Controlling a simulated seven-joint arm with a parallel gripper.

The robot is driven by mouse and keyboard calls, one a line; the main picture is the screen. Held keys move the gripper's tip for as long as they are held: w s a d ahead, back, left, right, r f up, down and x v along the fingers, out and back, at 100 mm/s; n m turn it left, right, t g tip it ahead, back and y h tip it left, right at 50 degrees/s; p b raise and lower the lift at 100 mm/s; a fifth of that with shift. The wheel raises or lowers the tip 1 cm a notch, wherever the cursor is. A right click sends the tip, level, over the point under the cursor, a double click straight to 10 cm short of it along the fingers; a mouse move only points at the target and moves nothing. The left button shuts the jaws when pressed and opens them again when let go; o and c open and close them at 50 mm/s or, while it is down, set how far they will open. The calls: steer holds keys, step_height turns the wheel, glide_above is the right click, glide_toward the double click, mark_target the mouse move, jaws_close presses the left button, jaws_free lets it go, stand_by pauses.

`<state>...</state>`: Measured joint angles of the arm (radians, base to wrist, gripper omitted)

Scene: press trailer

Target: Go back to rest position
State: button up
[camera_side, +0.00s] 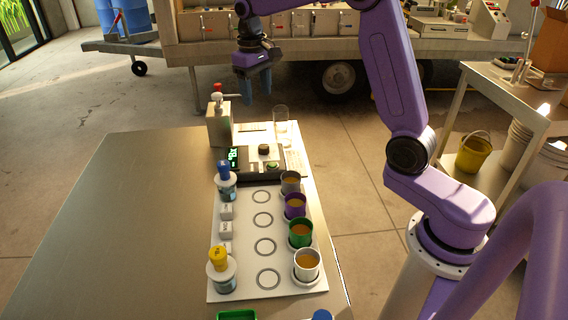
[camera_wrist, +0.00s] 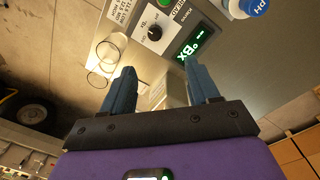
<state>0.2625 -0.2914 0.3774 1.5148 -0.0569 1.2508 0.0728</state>
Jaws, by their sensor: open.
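My gripper (camera_side: 257,88) is raised above the far end of the metal table, near the dispenser with the red top. Its blue fingers are apart with nothing between them. The fingers also show in the wrist view (camera_wrist: 163,92), pointing down toward the table's far end, with the instrument and a clear glass beyond them. The fingers touch nothing that I can see.
The table (camera_side: 110,205) holds a white board (camera_side: 236,282) with several cups, ring marks and bottles. An instrument (camera_side: 262,160) with a green display and a clear glass (camera_side: 281,116) stand behind it. The trailer (camera_side: 400,45) is at the back. The table's left side is bare.

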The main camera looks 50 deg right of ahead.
steer(key=s+a+f+n, duration=0.1)
steer(key=s+a+n, duration=0.2)
steer(key=s+a, duration=0.45)
steer(key=s+a+n, duration=0.4)
steer(key=s, duration=0.6)
steer(key=s+d+f+n, duration=0.1)
steer(key=s+f+n, duration=0.1)
steer(key=s, duration=0.7)
steer(key=s+d+f+n+y, duration=0.1)
steer(key=s+f+n, duration=0.1)
steer(key=s, duration=0.7)
steer(key=shift+s+d+n, duration=0.35)
steer(key=shift+d+n, duration=0.05)
steer(key=shift+n, duration=0.5)
